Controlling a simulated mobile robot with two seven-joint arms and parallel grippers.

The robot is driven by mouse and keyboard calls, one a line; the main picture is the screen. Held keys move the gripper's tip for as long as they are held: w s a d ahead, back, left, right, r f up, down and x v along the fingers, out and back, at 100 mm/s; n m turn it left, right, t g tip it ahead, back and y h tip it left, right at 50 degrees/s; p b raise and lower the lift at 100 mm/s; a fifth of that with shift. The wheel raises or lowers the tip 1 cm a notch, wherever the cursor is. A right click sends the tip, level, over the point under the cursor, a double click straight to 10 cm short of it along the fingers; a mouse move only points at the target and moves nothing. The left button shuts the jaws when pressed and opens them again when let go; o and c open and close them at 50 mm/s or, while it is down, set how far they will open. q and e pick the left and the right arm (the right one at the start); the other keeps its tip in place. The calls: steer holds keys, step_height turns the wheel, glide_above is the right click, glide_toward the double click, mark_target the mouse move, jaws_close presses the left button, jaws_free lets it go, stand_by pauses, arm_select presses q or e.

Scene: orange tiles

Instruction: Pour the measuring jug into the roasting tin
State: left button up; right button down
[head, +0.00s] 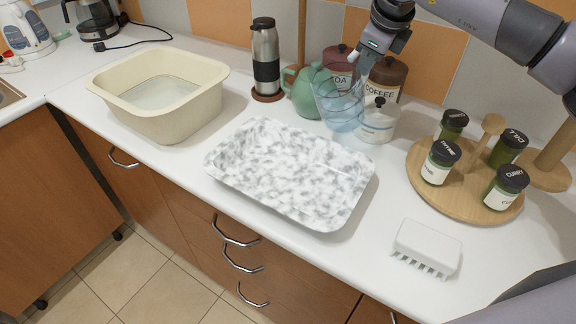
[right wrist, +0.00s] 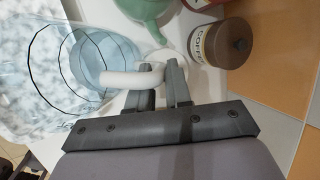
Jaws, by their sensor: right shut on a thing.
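The measuring jug (head: 340,104) is clear with a bluish content and stands out in front of the canisters in the head view. My right gripper (head: 383,38) reaches in from the upper right and is shut on the jug's white handle. In the right wrist view the jug (right wrist: 95,62) shows with dark lines round it, and my right gripper (right wrist: 162,85) closes on its handle. The roasting tin (head: 330,210) is white with grey marbling and lies on the counter, nearer than the jug. Its visible inside looks empty. My left gripper is not in view.
A cream basin (head: 190,113) with clear liquid stands left of the tin. A flask (head: 266,60), green teapot (head: 305,92) and canisters (head: 386,76) stand behind. A round wooden spice rack (head: 420,190) and a white comb-like block (head: 428,246) are on the right.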

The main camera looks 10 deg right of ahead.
mark_target(349, 64)
steer(key=shift+s+a+r+t+h+b, duration=0.4)
steer(key=shift+a+r+t+h+b, duration=0.1)
steer(key=shift+a+h+b, duration=0.2)
steer(key=shift+s+a+r+n+t+h+b, duration=0.15)
steer(key=shift+s+a+b, duration=0.1)
steer(key=shift+a, duration=0.15)
steer(key=shift+s+a+r+n+t+h+b, duration=0.15)
steer(key=shift+a+b, duration=0.05)
steer(key=shift+a, duration=0.15)
steer(key=shift+s+a+f+t+h+b, duration=0.45)
steer(key=shift+a+f+t+h+b, duration=0.15)
steer(key=shift+a+h+b, duration=0.4)
steer(key=shift+s+a+r+n+t+h, duration=0.3)
steer(key=shift+n+t+h, duration=0.1)
steer(key=shift+s+a+r+t+h, duration=0.25)
steer(key=shift+a+r+t+h, duration=0.15)
steer(key=shift+h, duration=0.1)
steer(key=shift+f, duration=0.1)
steer(key=shift+s+a+h, duration=0.15)
steer(key=shift+a+h, duration=0.05)
steer(key=shift+h, duration=0.1)
